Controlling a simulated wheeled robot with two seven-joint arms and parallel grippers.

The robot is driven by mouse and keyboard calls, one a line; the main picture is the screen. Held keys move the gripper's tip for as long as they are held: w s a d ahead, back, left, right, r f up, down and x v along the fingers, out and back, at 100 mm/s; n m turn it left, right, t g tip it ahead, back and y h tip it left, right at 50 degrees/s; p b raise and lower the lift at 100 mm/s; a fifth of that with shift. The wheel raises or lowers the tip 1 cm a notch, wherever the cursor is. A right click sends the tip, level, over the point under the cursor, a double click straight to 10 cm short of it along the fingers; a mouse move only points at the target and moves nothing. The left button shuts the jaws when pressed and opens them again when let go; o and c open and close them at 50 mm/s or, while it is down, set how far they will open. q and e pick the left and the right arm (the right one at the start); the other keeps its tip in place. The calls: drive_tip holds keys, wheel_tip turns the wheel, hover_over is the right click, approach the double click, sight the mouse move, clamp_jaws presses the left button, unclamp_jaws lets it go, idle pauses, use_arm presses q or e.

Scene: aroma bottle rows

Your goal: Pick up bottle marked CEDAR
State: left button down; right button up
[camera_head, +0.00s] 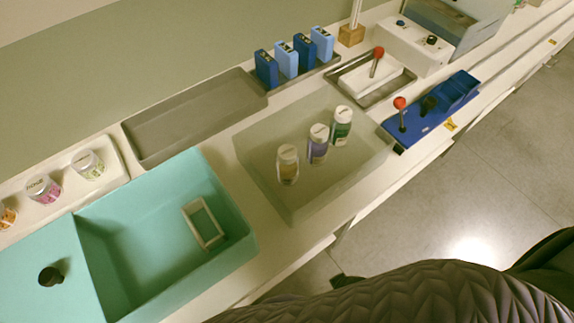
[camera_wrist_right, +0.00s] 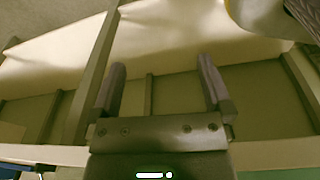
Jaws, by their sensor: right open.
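Three bottles stand upright in a grey-green tray (camera_head: 258,176) in the head view: one with an amber-brown label (camera_head: 288,168), one with a purple label (camera_head: 318,148) and one with a green label (camera_head: 341,127). Their writing is too small to read, so I cannot tell which is marked CEDAR. My right gripper (camera_wrist_right: 160,85) shows in the right wrist view, open and empty, with its fingers apart. No bottle shows in that view. My left gripper is not in view.
A teal bin (camera_head: 140,250) with a small white frame (camera_head: 204,223) stands at left. Several jars sit on a white tray (camera_head: 112,152). An empty grey tray (camera_head: 190,120) and blue boxes (camera_head: 267,70) are behind. A blue block with a red-knobbed lever (camera_head: 401,104) is at right.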

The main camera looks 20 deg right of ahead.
drive_tip(key=w+r+n+t+b, duration=0.1)
drive_tip(key=w+r, duration=0.3)
drive_tip(key=r, duration=0.6)
drive_tip(key=w+r+n+t+b, duration=0.1)
drive_tip(key=w+r, duration=0.2)
drive_tip(key=r, duration=0.7)
drive_tip(key=n+t+h, duration=0.2)
drive_tip(key=n+t, duration=0.4)
drive_tip(key=n, duration=0.9)
approach(290, 160)
drive_tip(key=s+d+f, duration=0.4)
drive_tip(key=w+a+r+n+t+y, duration=0.15)
drive_tip(key=w+n+t, duration=0.25)
drive_tip(key=n, duration=1.3)
drive_tip(key=shift+y, duration=0.35)
drive_tip(key=b+x, duration=0.1)
drive_tip(key=x, duration=0.2)
drive_tip(key=b+x, duration=0.1)
drive_tip(key=x, duration=0.2)
drive_tip(key=f+b+x, duration=0.1)
drive_tip(key=x, duration=0.2)
drive_tip(key=shift+a+f+b, duration=0.2)
drive_tip(key=shift+a+b, duration=0.2)
drive_tip(key=shift+w+f, duration=0.1)
drive_tip(key=shift+w, duration=0.3)
clamp_jaws()
